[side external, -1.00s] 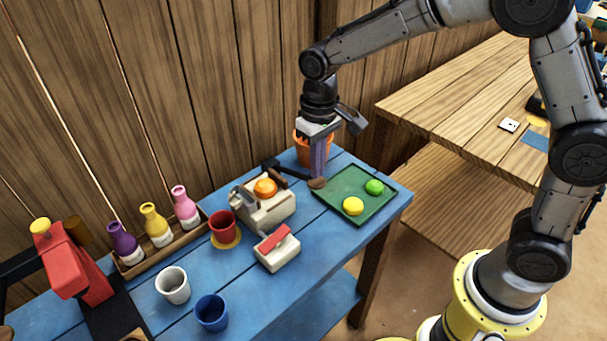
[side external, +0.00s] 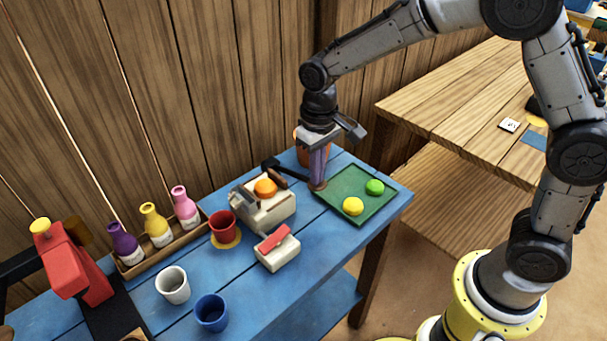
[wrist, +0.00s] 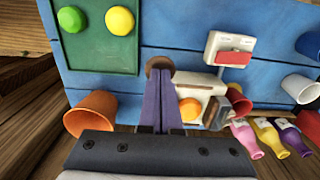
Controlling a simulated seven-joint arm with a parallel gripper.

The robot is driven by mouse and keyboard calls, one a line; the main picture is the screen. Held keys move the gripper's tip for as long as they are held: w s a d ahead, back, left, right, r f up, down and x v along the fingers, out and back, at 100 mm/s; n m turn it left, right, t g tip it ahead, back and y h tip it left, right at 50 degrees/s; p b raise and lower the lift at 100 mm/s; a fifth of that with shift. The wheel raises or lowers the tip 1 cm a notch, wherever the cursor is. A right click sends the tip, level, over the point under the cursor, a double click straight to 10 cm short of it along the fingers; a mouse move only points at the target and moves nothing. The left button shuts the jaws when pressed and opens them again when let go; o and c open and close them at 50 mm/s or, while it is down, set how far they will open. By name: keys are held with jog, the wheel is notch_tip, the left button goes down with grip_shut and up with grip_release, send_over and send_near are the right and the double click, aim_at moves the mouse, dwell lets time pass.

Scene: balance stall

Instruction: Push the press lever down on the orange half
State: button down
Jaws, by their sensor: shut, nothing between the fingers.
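The cream press (side external: 268,214) stands on the blue table with the orange half (side external: 265,187) on top. The orange half also shows in the wrist view (wrist: 189,111). The dark press lever (side external: 291,173) reaches out to the right and ends in a round brown knob (wrist: 159,66). My gripper (side external: 318,184) is shut and empty, with its purple fingers pointing down at the knob. In the side view the fingertips overlap the knob and partly hide it. In the wrist view the knob shows just beyond the fingertips (wrist: 160,80). I cannot tell whether they touch.
A green tray (side external: 338,192) with a yellow and a green fruit lies right of the knob. An orange pot (wrist: 90,113) stands close behind my fingers. A red cup (side external: 222,227) and a cream box with a red top (side external: 277,251) stand near the press.

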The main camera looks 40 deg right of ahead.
jog(key=shift+s+f, duration=0.2)
jog(key=shift+f, duration=1.05)
jog(key=shift+s+f, duration=0.15)
jog(key=shift+f, duration=1.1)
jog(key=shift+w+r, duration=0.15)
jog(key=shift+r, duration=1.6)
jog(key=shift+w+r, duration=0.15)
jog(key=shift+r, duration=1.55)
